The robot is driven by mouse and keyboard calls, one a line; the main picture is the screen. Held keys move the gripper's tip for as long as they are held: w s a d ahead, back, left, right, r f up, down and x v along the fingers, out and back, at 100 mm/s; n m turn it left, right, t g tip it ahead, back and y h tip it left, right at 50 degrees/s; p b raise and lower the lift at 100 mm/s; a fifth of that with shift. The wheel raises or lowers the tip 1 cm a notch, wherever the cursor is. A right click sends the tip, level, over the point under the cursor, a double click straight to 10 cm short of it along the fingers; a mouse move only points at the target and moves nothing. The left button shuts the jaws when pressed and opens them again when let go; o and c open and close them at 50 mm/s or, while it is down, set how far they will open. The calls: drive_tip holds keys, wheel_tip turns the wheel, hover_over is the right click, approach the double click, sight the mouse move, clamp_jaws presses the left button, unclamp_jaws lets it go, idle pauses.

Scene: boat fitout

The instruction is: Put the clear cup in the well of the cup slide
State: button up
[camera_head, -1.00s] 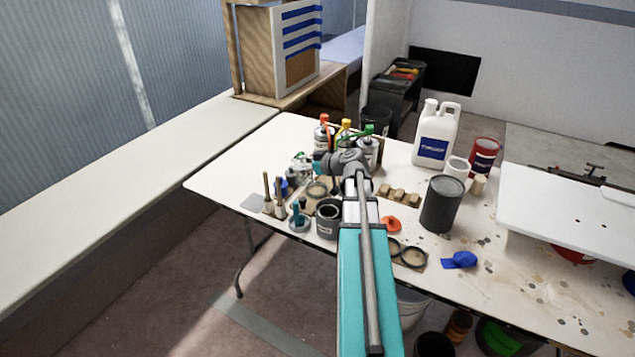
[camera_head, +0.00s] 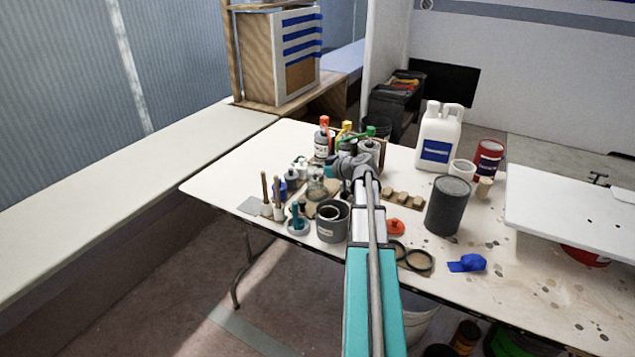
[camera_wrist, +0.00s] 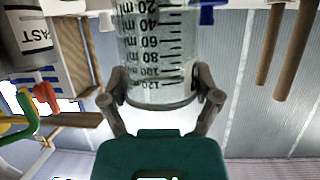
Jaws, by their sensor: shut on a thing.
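The clear cup (camera_wrist: 155,52) has black millilitre marks and fills the upper middle of the wrist view, appearing upside down there. My gripper (camera_wrist: 161,92) is shut on it, with one finger on each side near the 120 ml mark. In the head view, my gripper (camera_head: 327,172) is over the left-middle of the table, and the clear cup (camera_head: 317,187) shows small just left of it. A brown board (camera_head: 309,210), perhaps the cup slide, lies below it. Its well cannot be made out, nor whether the cup touches the board.
Brushes (camera_head: 265,190) stand left of the cup. A grey can (camera_head: 333,222) is close in front. Bottles with coloured caps (camera_head: 323,140) stand behind. Wooden blocks (camera_head: 403,198), a dark can (camera_head: 449,205) and a white jug (camera_head: 437,135) are to the right.

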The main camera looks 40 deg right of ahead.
sight(323, 180)
drive_tip(key=shift+w+d+f+b, duration=0.2)
drive_tip(key=shift+d+f+b, duration=0.25)
drive_tip(key=shift+f+b, duration=0.35)
drive_tip(key=shift+a+f+b, duration=0.1)
drive_tip(key=shift+f+b, duration=1.1)
drive_tip(key=shift+f, duration=0.05)
drive_tip(key=shift+f, duration=0.15)
drive_tip(key=o, duration=0.8)
